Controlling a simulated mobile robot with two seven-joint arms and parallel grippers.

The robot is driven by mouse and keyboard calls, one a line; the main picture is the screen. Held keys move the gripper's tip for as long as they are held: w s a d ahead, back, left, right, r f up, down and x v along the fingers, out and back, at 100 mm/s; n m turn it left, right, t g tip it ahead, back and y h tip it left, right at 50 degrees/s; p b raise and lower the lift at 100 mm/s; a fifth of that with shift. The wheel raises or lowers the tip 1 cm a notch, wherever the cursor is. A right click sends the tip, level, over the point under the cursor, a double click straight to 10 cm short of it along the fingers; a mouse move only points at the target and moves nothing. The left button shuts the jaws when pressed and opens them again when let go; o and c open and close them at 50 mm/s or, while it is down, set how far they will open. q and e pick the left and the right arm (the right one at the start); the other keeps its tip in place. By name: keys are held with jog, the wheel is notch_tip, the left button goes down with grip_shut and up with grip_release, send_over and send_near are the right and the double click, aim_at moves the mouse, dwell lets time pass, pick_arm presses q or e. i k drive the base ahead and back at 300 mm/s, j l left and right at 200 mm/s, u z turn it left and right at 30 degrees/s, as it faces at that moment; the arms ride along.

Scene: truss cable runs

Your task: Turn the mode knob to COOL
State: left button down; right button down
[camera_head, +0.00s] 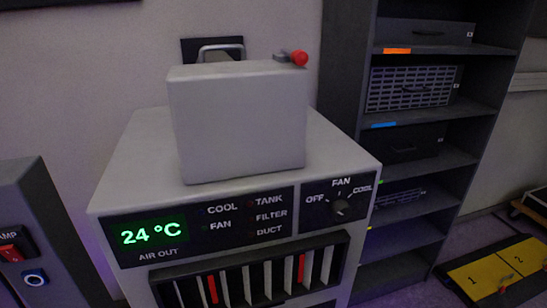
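The mode knob (341,207) is a small grey dial on the black front panel (312,218) of a white cooling unit. Around it are the labels OFF at its left, FAN above it and COOL at its upper right. The knob is small in the picture, and I cannot tell for sure which label its pointer faces. The green display (150,233) reads 24 °C above the words AIR OUT. Beside it are the labels COOL, FAN, TANK, FILTER and DUCT with small dim lamps. Neither of my grippers shows in the head view.
A pale box (240,130) sits on top of the unit, with a red-ended lever (299,58) behind it. A vent with upright slats is below the panel. A grey cabinet with a red switch (10,252) stands left. A dark shelf rack (433,160) stands right, near yellow floor plates (480,277).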

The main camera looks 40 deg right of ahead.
aim_at(340, 210)
jog(key=z, duration=1.55)
